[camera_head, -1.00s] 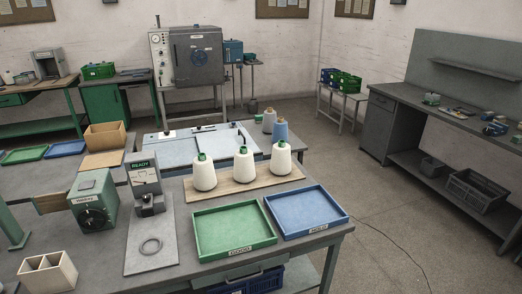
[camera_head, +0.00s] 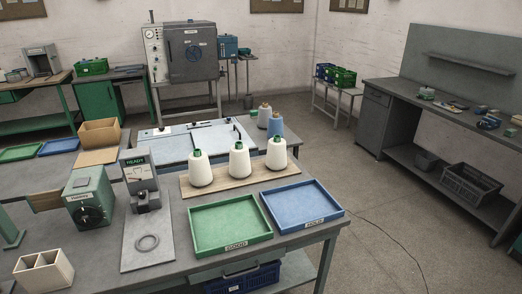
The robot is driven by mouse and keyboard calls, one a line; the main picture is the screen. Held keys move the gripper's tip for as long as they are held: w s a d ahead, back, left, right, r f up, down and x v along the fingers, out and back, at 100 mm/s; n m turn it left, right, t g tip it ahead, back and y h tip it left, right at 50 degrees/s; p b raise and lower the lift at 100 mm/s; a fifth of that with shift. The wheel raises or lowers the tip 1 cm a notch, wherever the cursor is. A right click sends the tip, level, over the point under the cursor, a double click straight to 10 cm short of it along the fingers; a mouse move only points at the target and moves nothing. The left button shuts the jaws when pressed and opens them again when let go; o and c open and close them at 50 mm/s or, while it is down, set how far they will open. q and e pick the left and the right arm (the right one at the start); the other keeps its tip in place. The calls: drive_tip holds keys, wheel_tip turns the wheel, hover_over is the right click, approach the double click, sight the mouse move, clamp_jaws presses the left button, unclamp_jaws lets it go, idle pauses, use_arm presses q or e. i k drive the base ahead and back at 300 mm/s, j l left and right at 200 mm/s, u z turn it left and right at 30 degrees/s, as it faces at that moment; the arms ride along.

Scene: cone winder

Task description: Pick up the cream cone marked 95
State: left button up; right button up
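Three cream cones with green tops stand upright in a row on a wooden board (camera_head: 220,187) on the workbench. They are the left cone (camera_head: 200,170), the middle cone (camera_head: 240,161) and the right cone (camera_head: 276,155). No number can be read on any of them, so I cannot tell which is marked 95. Neither of my grippers shows in the head view.
In front of the board lie a green tray (camera_head: 230,222) labelled GOOD and a blue tray (camera_head: 302,206), both empty. A device reading READY (camera_head: 139,180) stands left of the cones. A grey cone (camera_head: 264,116) and a blue cone (camera_head: 275,126) stand behind.

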sight(240, 163)
drive_tip(key=l+u, duration=0.1)
drive_tip(key=u, duration=0.25)
drive_tip(key=l+u, duration=0.15)
drive_tip(key=u, duration=0.2)
drive_tip(key=i+l+u, duration=0.1)
drive_tip(key=u, duration=0.25)
drive_tip(key=l+u, duration=0.3)
drive_tip(key=l, duration=0.25)
drive_tip(key=k+l+u, duration=0.25)
drive_tip(key=l, duration=0.25)
drive_tip(key=i, duration=0.1)
